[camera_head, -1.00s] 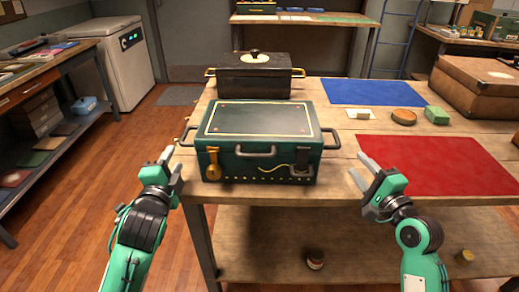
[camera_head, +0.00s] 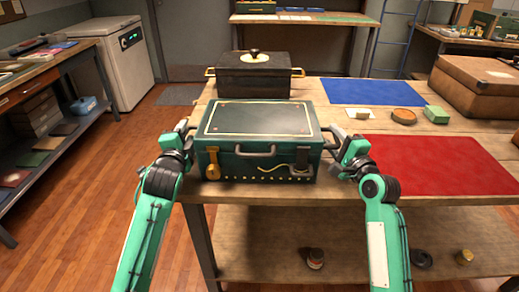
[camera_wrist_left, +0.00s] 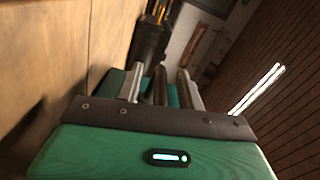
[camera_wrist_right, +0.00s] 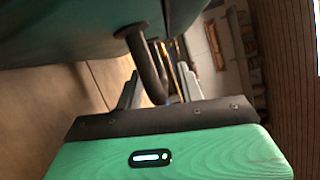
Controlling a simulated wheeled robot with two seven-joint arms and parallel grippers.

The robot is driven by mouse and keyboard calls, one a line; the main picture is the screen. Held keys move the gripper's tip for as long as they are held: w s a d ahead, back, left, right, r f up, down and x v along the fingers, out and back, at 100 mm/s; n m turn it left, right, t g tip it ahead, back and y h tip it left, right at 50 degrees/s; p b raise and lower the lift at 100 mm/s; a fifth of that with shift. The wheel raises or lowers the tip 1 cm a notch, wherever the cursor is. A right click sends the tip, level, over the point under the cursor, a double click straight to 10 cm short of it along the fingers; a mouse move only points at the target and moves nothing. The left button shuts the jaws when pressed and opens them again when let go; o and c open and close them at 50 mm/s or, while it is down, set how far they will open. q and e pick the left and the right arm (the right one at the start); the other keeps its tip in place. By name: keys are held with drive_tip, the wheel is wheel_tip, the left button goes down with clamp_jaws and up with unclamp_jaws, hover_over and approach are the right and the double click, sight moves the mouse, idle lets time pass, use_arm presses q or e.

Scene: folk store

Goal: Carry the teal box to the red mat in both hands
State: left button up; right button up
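The teal box (camera_head: 258,120) stands on the near left of the wooden table, with a side handle at each end and a gold latch in front. My left gripper (camera_head: 184,133) is at its left handle. In the left wrist view the fingers (camera_wrist_left: 160,85) stand apart on both sides of the handle bar, with gaps. My right gripper (camera_head: 338,143) is at the right handle. In the right wrist view the right handle (camera_wrist_right: 145,55) comes down between the open fingers (camera_wrist_right: 155,90). The red mat (camera_head: 440,165) lies flat and empty to the right of the box.
A black box (camera_head: 253,78) with gold handles stands behind the teal box.

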use_arm(q)
clamp_jaws()
use_arm(e)
clamp_jaws()
drive_tip(key=shift+f, duration=0.1)
idle(0.9)
use_arm(q)
drive_tip(key=shift+r, duration=0.1)
